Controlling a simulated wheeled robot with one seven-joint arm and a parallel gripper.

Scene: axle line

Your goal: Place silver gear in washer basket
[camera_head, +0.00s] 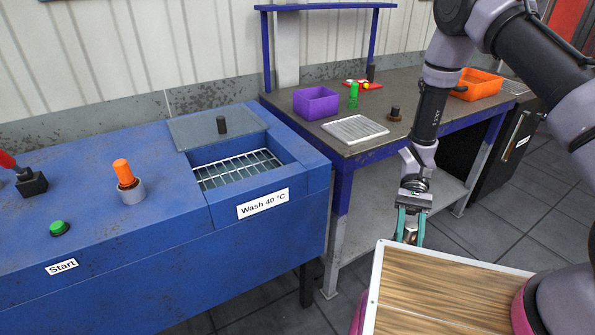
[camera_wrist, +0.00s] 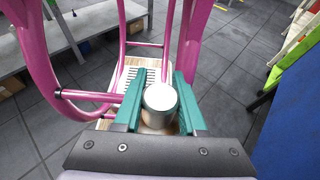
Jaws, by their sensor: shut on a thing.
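My gripper (camera_head: 410,222) hangs low to the right of the blue washer (camera_head: 270,260), beside a wood-topped surface. It is shut on the silver gear (camera_head: 409,233). In the wrist view the gear (camera_wrist: 160,97) is a short silver cylinder with a pale round top, between the two teal fingers. Its lower end is partly hidden. The washer basket (camera_head: 240,168) is a white wire grid sunk in the washer's open well, left of and apart from my gripper. I see nothing in it.
The washer's glass lid (camera_head: 190,133) with a black knob lies behind the well. Orange (camera_head: 124,174) and green (camera_head: 60,227) controls stand left. The workbench (camera_head: 300,102) holds a purple bin (camera_head: 316,102), a white grate (camera_head: 355,130) and an orange bin (camera_head: 477,84). The wood-topped surface (camera_head: 440,295) has a white rim.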

